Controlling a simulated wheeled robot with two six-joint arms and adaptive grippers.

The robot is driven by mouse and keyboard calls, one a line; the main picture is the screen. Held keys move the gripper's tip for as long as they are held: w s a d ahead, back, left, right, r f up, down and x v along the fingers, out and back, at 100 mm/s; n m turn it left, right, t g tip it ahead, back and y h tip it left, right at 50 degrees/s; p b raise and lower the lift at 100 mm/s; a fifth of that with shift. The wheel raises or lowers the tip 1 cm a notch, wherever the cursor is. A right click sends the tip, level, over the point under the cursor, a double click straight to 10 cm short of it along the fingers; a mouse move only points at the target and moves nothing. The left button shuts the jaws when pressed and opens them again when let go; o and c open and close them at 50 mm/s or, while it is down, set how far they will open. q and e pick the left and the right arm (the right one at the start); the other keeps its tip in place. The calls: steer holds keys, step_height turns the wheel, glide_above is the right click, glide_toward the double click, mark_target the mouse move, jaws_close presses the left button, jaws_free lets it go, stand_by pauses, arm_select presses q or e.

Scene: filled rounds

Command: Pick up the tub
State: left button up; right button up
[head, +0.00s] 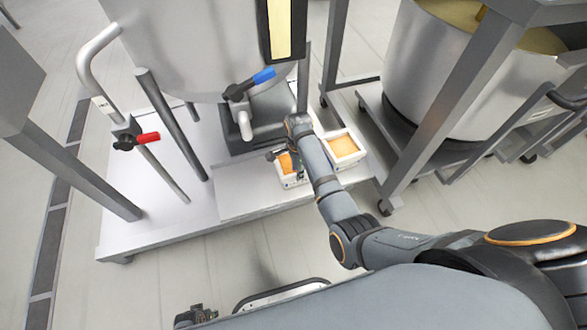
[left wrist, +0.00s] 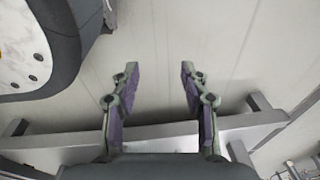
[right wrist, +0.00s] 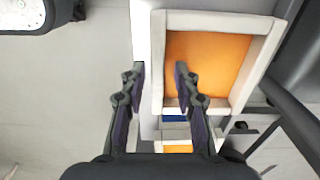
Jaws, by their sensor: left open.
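Two white tubs with orange filling stand on the metal platform in the head view. The left tub (head: 288,184) is partly hidden by my right arm; the right tub (head: 358,156) is beside it. Part of another tub (right wrist: 178,149) shows at the bottom there. My left gripper (head: 196,316) is far from the tubs, open and empty in the left wrist view (left wrist: 157,80).
A large steel vessel (head: 200,50) with a blue-handled valve (head: 250,84) stands behind the tubs. A red-handled valve (head: 137,140) is at the left. Another steel vessel (head: 430,70) on a wheeled frame stands at the right. The platform's left front (head: 150,225) is clear.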

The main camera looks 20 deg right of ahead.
mark_target(298, 185)
arm_select(q)
steer(key=shift+w, duration=0.35)
arm_select(e)
steer(key=shift+f, duration=0.85)
steer(key=f, duration=0.1)
steer(key=f+b, duration=0.1)
steer(key=f, duration=0.1)
steer(key=f+b, duration=0.1)
steer(key=shift+d+f, duration=0.25)
steer(key=shift+f, duration=0.25)
jaws_close()
arm_select(q)
steer(key=w+r, duration=0.1)
steer(key=w+d+r, duration=0.1)
steer(key=w, duration=0.1)
steer(key=shift+w+r, duration=0.2)
steer(key=shift+r, duration=0.1)
